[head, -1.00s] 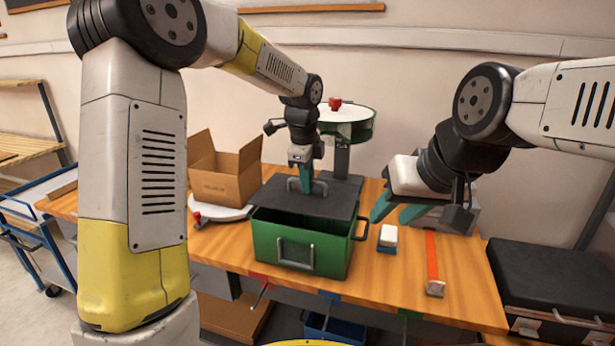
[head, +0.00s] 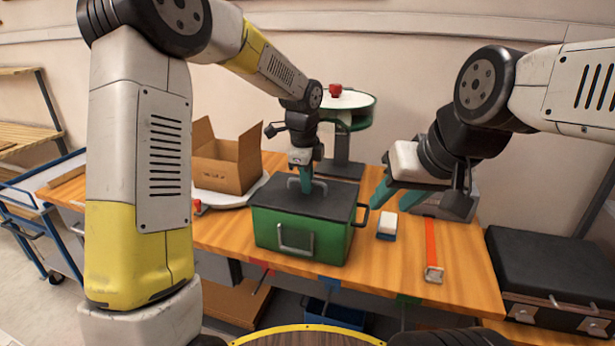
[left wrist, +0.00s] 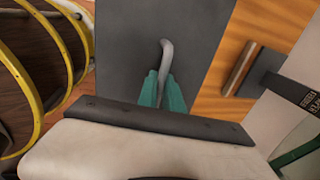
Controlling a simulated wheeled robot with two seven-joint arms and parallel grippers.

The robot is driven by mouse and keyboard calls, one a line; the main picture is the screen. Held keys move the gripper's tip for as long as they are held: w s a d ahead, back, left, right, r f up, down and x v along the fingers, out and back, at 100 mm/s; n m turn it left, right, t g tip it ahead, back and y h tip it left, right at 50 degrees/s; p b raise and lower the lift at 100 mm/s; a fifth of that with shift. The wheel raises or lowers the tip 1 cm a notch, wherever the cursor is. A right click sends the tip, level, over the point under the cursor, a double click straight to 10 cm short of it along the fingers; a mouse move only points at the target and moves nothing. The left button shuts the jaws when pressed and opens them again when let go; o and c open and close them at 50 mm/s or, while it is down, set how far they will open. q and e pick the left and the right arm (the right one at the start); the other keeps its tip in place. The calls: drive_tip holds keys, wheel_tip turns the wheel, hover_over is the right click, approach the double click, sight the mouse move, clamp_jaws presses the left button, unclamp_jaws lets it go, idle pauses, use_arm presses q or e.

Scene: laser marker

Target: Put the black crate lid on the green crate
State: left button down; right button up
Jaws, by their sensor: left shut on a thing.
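The black crate lid (head: 328,201) lies over the top of the green crate (head: 325,239) and covers its opening in the head view. The crate stands on the wooden table with a metal handle on its front. My left gripper (head: 306,186) is shut on the lid's handle, and its teal fingers meet at the grey handle in the left wrist view (left wrist: 163,90). The lid's dark surface (left wrist: 130,45) fills the middle of that view. My right gripper (head: 394,198) is open and empty above the table, right of the crate.
An open cardboard box (head: 226,158) stands behind left of the crate. A white block on a blue base (head: 387,224) and an orange strap (head: 431,248) lie to the right. A black case (head: 550,275) sits beyond the table's right end.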

use_arm(q)
drive_tip(key=c, duration=1.4)
unclamp_jaws()
drive_tip(key=shift+r, duration=4.5)
drive_tip(key=shift+s+a+r, duration=0.15)
drive_tip(key=shift+a+r, duration=0.05)
drive_tip(key=s+a+r+n+t, duration=0.1)
drive_tip(key=s+a+n, duration=0.3)
drive_tip(key=s+n, duration=0.3)
drive_tip(key=s+a+r+n+t+h, duration=0.1)
drive_tip(key=s+a+n, duration=0.4)
drive_tip(key=s, duration=0.5)
drive_tip(key=s+a+n+t, duration=0.2)
drive_tip(key=s+a+n, duration=0.3)
drive_tip(key=s+n, duration=0.4)
drive_tip(key=shift+r+h, duration=0.3)
drive_tip(key=shift+r, duration=0.1)
